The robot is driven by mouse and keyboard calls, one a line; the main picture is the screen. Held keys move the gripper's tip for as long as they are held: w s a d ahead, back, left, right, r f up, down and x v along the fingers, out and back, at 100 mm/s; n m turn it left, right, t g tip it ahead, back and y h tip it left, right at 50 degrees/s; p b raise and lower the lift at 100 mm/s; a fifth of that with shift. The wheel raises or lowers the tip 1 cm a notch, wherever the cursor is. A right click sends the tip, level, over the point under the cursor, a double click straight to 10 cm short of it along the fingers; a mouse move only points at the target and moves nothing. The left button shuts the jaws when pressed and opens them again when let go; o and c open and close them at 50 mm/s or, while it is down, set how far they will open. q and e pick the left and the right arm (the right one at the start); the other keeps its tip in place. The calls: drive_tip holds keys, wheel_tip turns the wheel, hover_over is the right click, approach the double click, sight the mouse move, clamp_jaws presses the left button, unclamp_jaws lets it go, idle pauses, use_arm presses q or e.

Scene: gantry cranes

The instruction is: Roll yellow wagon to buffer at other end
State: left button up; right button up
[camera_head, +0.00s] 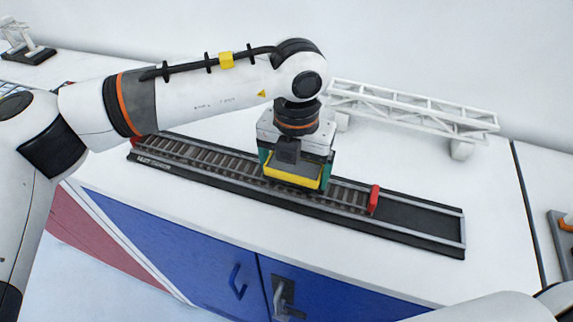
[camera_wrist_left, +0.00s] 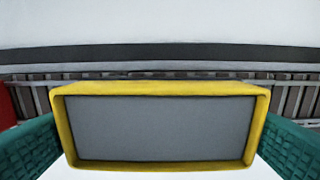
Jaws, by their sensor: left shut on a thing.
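The yellow wagon (camera_head: 291,178), an open box with a grey inside, stands on the track (camera_head: 215,160), right of its middle. It also shows in the left wrist view (camera_wrist_left: 160,88), seen from above. My left gripper (camera_head: 295,172) points down over it, its teal fingers at the wagon's two ends along the track. It is shut on the wagon. A red buffer (camera_head: 374,199) stands a short way right of the wagon. Another red buffer (camera_head: 136,138) shows at the track's far left end, partly hidden by my arm. My right gripper is out of view.
A white lattice gantry beam (camera_head: 415,108) lies behind the track on the white worktop (camera_head: 480,190). Blue cabinet doors (camera_head: 200,255) are below the front edge. An orange-and-grey item (camera_head: 565,222) is at the right edge. The rails left of the wagon look clear.

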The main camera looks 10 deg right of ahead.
sight(337, 193)
use_arm(q)
drive_tip(key=shift+s+d+f+b, duration=0.1)
drive_tip(key=shift+s+d+b, duration=0.2)
drive_tip(key=shift+s+d, duration=0.6)
drive_tip(key=shift+s+d+f+b, duration=0.1)
drive_tip(key=shift+s+d+b, duration=0.35)
drive_tip(key=shift+d, duration=0.75)
drive_tip(key=shift+s+d+f+b, duration=0.1)
drive_tip(key=shift+s+d+b, duration=0.1)
drive_tip(key=shift+s+d, duration=0.75)
drive_tip(key=shift+w+d, duration=0.1)
drive_tip(key=shift+d+b, duration=0.15)
drive_tip(key=shift+b, duration=0.4)
drive_tip(key=o, duration=0.7)
drive_tip(key=shift+o, duration=0.2)
drive_tip(key=shift+r, duration=0.1)
